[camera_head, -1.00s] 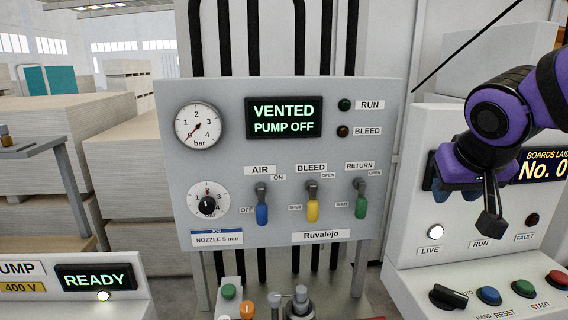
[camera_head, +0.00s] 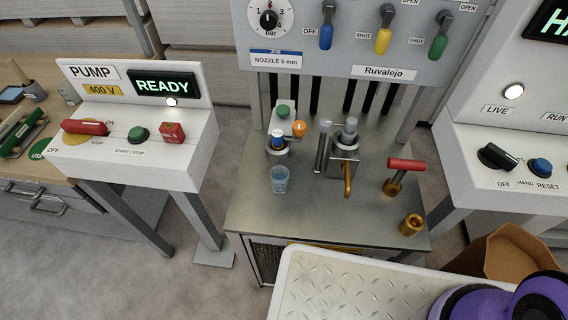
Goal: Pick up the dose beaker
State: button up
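A small clear bluish beaker (camera_head: 280,180), which looks like the dose beaker, stands upright near the front left of a grey metal bench (camera_head: 300,220). It is just in front of a small holder with a blue-and-white capped item (camera_head: 277,141). Nothing touches the beaker from my side. Purple parts of my arm show at the bottom right corner, well apart from the beaker. My gripper is out of view.
Right of the beaker stand a metal dispenser with a brass spout (camera_head: 348,180), a red-handled valve (camera_head: 405,167) and a brass cup (camera_head: 411,224). An orange knob (camera_head: 299,128) is behind it. The white pump console (camera_head: 130,160) is left, a cardboard box (camera_head: 505,255) right.

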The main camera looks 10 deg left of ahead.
aim_at(279, 174)
jog(key=j, duration=0.5)
jog(key=k+j+z, duration=0.15)
jog(key=j, duration=0.85)
jog(key=k+j+z, duration=0.1)
jog(key=j, duration=0.4)
jog(key=k+j+z, duration=0.1)
jog(key=j, duration=0.4)
jog(key=k+j, duration=0.1)
jog(key=j, duration=0.4)
jog(key=k+j+z, duration=0.1)
jog(key=j, duration=0.35)
